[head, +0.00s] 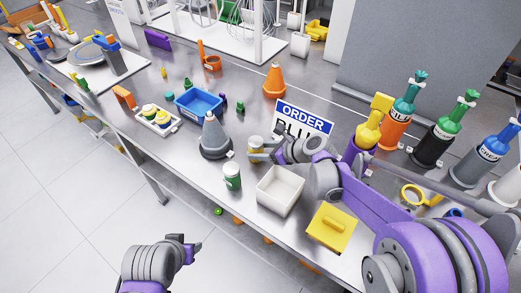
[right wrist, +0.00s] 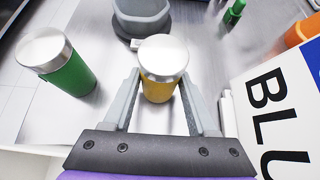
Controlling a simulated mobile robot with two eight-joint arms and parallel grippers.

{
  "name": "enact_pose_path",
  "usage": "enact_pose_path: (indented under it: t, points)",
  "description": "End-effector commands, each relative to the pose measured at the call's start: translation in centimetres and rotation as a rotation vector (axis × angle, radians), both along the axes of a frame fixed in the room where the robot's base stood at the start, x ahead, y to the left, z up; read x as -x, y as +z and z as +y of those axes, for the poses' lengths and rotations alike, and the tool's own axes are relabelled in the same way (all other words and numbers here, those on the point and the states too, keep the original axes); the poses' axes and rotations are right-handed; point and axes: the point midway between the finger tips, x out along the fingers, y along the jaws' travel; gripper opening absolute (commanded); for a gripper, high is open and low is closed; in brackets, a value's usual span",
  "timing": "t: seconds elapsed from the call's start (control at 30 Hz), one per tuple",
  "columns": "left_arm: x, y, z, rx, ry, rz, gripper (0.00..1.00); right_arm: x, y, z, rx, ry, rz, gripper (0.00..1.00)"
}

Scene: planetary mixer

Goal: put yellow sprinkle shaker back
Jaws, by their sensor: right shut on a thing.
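The yellow sprinkle shaker (head: 254,143), with a silver lid, is upright between the fingers of my right gripper (head: 265,150). In the right wrist view the yellow shaker (right wrist: 160,85) sits between the two grey fingers of the right gripper (right wrist: 160,105), which is shut on it. Whether its base touches the table is hard to tell. A white tray (head: 172,130) holding shakers with yellow and green parts stands further left. My left gripper (head: 192,248) is off the table's front edge, low in the head view; its finger gap is unclear.
A green shaker (head: 232,177) stands beside the yellow one. A grey cone-shaped thing (head: 214,135), a blue bin (head: 199,103) and an orange cone (head: 274,80) stand behind. A white square bin (head: 280,190), a yellow lidded box (head: 332,232) and an ORDER sign (head: 303,120) are close by.

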Motion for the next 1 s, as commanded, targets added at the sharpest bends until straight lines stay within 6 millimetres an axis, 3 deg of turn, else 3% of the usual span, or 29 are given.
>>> enact_pose_path:
  t: [0.03, 0.07, 0.2, 0.6, 1.0]
  points:
    - [0.1, -0.3, 0.0, 0.0, 0.0, 0.001, 0.5, 0.0, -0.3, 0.0, 0.0, -0.001, 0.001, 0.0]
    - [0.1, -0.3, 0.0, 0.0, 0.0, 0.001, 0.5, 0.0, -0.3, 0.0, 0.0, 0.0, 0.0, 0.62]
    - [0.0, -0.2, 0.0, 0.0, 0.0, 0.001, 0.5, 0.0, -0.2, 0.0, 0.0, 0.0, 0.0, 0.87]
    - [-0.1, 0.3, 0.0, 0.0, 0.0, -0.001, 0.5, 0.0, 0.5, -0.1, 0.0, -0.001, 0.0, 0.88]
    - [0.0, 0.2, 0.0, 0.0, 0.0, -0.001, 0.5, 3.9, 4.8, -5.5, 0.001, -0.004, 0.0, 0.88]
